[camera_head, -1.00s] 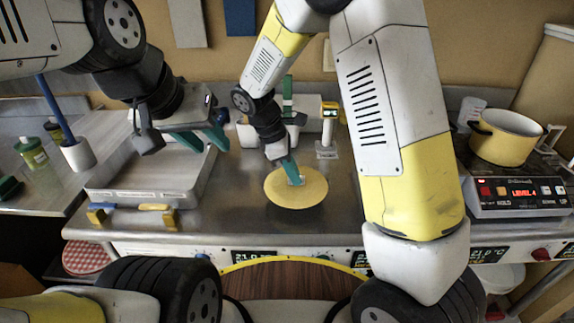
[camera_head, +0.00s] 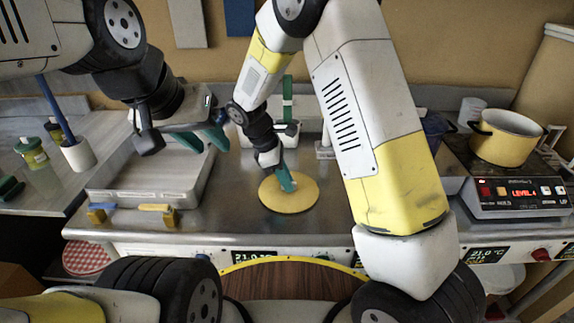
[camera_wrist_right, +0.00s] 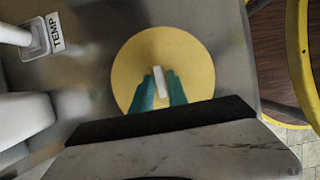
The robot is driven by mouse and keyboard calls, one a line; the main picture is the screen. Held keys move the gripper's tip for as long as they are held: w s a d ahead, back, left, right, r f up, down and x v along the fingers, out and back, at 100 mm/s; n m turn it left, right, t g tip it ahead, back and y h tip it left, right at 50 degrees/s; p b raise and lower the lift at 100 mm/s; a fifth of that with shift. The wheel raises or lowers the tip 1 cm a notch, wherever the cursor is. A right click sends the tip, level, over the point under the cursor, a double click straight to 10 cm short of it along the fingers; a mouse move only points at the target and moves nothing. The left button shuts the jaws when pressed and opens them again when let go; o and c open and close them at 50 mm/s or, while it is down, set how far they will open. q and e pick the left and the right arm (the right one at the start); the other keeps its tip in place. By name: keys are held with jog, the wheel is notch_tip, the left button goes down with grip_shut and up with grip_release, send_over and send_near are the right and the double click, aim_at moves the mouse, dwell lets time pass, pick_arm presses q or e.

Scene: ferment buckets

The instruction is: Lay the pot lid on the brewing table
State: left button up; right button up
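My left gripper (camera_head: 203,140) is open and empty above the grey box at left. The yellow pot (camera_head: 505,143) stands uncovered at the right.
A grey flat box (camera_head: 140,185) with yellow and blue clips covers the table's left part. A hot plate control box (camera_head: 520,205) reading LEVEL 4 is at right. In the right wrist view a TEMP-labelled stand (camera_wrist_right: 40,42) is beside the lid. Bare metal surrounds the lid.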

jog(key=shift+o, duration=0.6)
jog(key=shift+r, duration=0.2)
jog(key=v, duration=1.1)
jog(key=s+d+r+m+t+y, duration=0.1)
jog(key=s+d+r+m+y, duration=0.1)
jog(key=s+d+r+m, duration=0.25)
jog(key=s+d+r+m+y, duration=0.2)
jog(key=d+r+m, duration=0.1)
jog(key=d+r, duration=0.35)
jog(key=s+d+r+m+t+y, duration=0.2)
jog(key=s+d+m+t, duration=0.3)
jog(key=s+d+m, duration=0.3)
jog(key=s+r+m, duration=0.1)
jog(key=s+m, duration=0.1)
jog(key=s, duration=0.1)
jog(key=shift+s+y, duration=0.3)
jog(key=shift+s, duration=0.05)
